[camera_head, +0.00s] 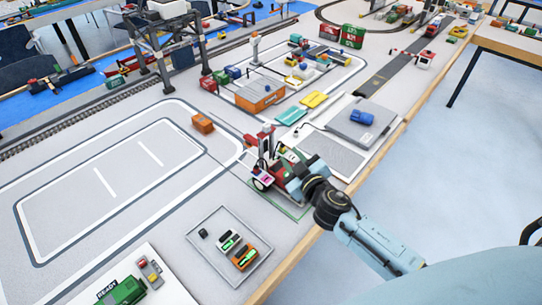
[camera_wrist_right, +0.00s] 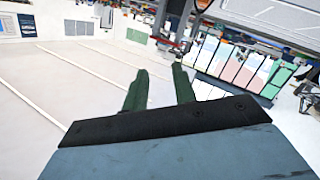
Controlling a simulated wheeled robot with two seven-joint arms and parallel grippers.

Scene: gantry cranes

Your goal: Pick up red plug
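I cannot pick out a red plug with certainty in either view. A red and white device (camera_head: 266,142) stands at the front edge of the table in the head view, just beyond my right gripper, which partly hides it. Some red also shows at the top of the right wrist view, too small to identify. My right gripper (camera_wrist_right: 160,90) shows two green fingers apart with nothing between them. In the head view its arm reaches in from the lower right, and the gripper is over the table's front edge. My left gripper is not in view.
A tray (camera_head: 204,277) with small devices lies near the front edge. A green unit (camera_head: 122,291) is at the lower left. An orange block (camera_head: 203,123) and a grey plate with a blue part (camera_head: 362,117) are nearby. The white-lined area (camera_head: 110,185) is clear.

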